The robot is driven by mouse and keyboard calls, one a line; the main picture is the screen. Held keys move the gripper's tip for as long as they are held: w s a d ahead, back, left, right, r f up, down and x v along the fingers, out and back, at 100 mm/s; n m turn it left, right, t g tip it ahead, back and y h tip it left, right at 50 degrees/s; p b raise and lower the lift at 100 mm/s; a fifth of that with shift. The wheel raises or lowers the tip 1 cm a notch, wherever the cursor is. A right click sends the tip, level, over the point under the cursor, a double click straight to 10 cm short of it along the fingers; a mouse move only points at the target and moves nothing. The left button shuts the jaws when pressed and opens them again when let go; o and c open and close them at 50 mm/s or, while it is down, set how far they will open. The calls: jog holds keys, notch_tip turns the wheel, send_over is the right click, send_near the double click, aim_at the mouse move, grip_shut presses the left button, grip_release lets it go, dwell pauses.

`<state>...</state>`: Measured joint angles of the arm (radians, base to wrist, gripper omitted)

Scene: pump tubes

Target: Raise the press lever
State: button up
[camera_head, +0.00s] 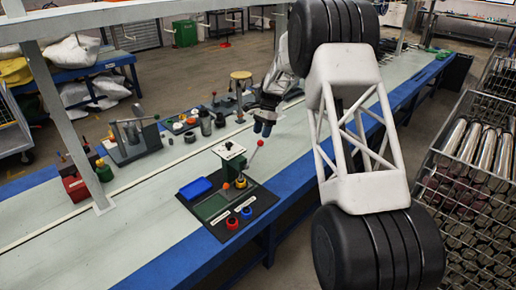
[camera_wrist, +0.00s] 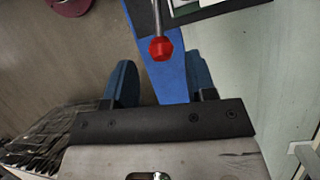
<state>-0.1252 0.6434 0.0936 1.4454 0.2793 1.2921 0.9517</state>
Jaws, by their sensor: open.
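The press (camera_head: 230,152) stands on a black base board (camera_head: 262,205) near the front edge of the bench. Its lever (camera_head: 252,160) is a thin metal rod that slants up to the right and ends in a red ball knob (camera_head: 260,143). My gripper (camera_head: 262,128) is open, its blue fingers just above and behind the knob in the head view. In the wrist view the red knob (camera_wrist: 160,48) lies ahead of the gap between the two fingers (camera_wrist: 161,82), with the rod (camera_wrist: 155,17) running up from it. The fingers do not touch the knob.
The board also holds a blue tray (camera_head: 195,188), a green pad (camera_head: 210,207), a red ring (camera_head: 232,223) and a blue ring (camera_head: 247,211). Other fixtures (camera_head: 134,138) and small parts stand farther back. A wire basket of metal tubes (camera_head: 470,150) stands at the right.

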aim_at(260, 141)
jog(key=shift+x, duration=3.75)
grip_shut()
